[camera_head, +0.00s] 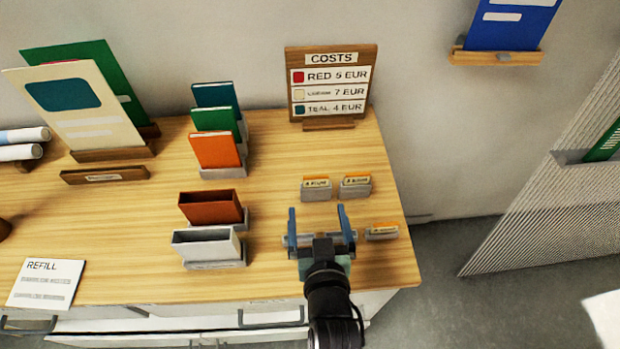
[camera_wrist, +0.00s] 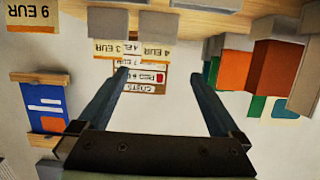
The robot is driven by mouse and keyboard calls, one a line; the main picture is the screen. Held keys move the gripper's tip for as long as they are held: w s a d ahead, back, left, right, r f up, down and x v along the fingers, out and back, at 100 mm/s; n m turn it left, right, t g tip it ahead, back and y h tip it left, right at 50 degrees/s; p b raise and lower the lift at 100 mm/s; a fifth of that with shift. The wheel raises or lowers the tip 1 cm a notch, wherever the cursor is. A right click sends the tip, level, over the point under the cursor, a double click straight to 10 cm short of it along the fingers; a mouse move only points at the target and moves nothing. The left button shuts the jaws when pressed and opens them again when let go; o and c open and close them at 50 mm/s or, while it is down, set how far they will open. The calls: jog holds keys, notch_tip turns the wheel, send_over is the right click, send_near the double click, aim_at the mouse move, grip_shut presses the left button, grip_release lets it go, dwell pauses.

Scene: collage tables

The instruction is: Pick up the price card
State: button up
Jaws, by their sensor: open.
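Three small price cards with orange top edges stand in grey holders on the right part of the wooden table. Two are side by side, the left card (camera_head: 316,182) and the middle card (camera_head: 355,180); the third card (camera_head: 382,229) is nearer the right edge. The wrist view is upside down and shows the third card (camera_wrist: 32,14) at top left and the other two at top centre, partly overlapping the board behind. My gripper (camera_head: 317,210) is open and empty, just in front of the left and middle cards. Its fingers (camera_wrist: 158,73) point toward them in the wrist view.
A COSTS board (camera_head: 331,84) stands behind the cards. Orange, green and teal cards (camera_head: 215,150) and two open holders (camera_head: 208,243) stand to the left. A REFILL sheet (camera_head: 46,284) lies at the front left. Bare tabletop (camera_head: 275,165) lies between.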

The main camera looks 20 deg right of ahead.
aim_at(316, 181)
jog(key=x, duration=0.5)
jog(key=shift+w+d, duration=0.15)
jog(key=shift+w, duration=0.15)
jog(key=x, duration=0.2)
jog(key=p+x, duration=0.1)
jog(key=x, duration=0.1)
jog(key=shift+d+r, duration=0.1)
jog(key=shift+d, duration=0.2)
jog(key=shift+w+d+f, duration=0.2)
jog(key=shift+w+f, duration=0.05)
jog(key=shift+w, duration=0.25)
jog(key=c, duration=1.3)
